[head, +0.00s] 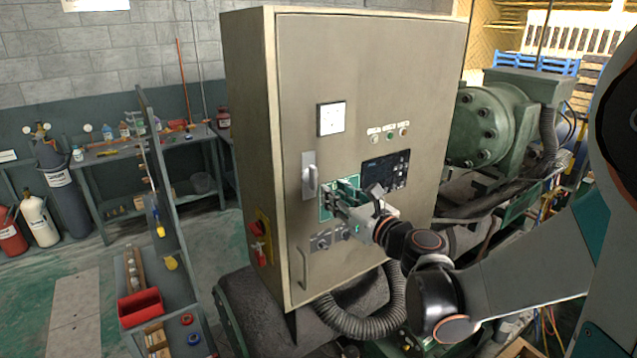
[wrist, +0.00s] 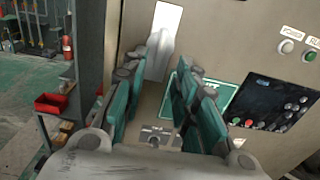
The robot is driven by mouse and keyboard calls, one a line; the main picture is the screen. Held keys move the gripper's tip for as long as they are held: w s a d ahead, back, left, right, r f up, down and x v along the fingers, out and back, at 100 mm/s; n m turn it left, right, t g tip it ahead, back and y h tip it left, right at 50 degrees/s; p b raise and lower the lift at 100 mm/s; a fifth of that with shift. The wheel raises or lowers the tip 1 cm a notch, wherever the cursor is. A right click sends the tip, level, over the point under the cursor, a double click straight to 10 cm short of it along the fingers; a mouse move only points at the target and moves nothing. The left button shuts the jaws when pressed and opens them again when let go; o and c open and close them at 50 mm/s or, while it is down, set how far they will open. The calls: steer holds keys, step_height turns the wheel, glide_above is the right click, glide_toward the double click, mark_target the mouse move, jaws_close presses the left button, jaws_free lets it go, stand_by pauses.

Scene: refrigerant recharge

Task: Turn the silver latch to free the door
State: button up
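The silver latch (head: 309,176) is a handle on a pale plate near the left edge of the door (head: 290,95) of a tall beige cabinet. It stands upright. In the wrist view the latch (wrist: 161,48) is at the top, just beyond and between my fingertips. My gripper (head: 338,192) is in front of the door, to the right of the latch and slightly below it. In the wrist view my gripper (wrist: 165,75) has its two green-padded fingers apart with nothing between them. The door looks closed.
The door also carries a dark display panel (head: 386,170), several buttons, a green label (wrist: 215,92) behind my fingers, and a lower handle (head: 303,268). A red switch on yellow (head: 260,240) is on the cabinet's left side. A ribbed hose (head: 365,312) runs below. Machinery (head: 490,125) stands right.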

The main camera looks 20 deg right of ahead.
mark_target(316, 180)
steer(key=x, duration=0.7)
steer(key=shift+w+p, duration=0.2)
steer(key=shift+p, duration=0.2)
steer(key=shift+f, duration=0.1)
jaws_close()
steer(key=n+b, duration=0.1)
steer(key=n, duration=0.2)
steer(key=shift+n, duration=0.8)
steer(key=shift+b, duration=0.35)
steer(key=n+b, duration=0.1)
steer(key=n, duration=0.3)
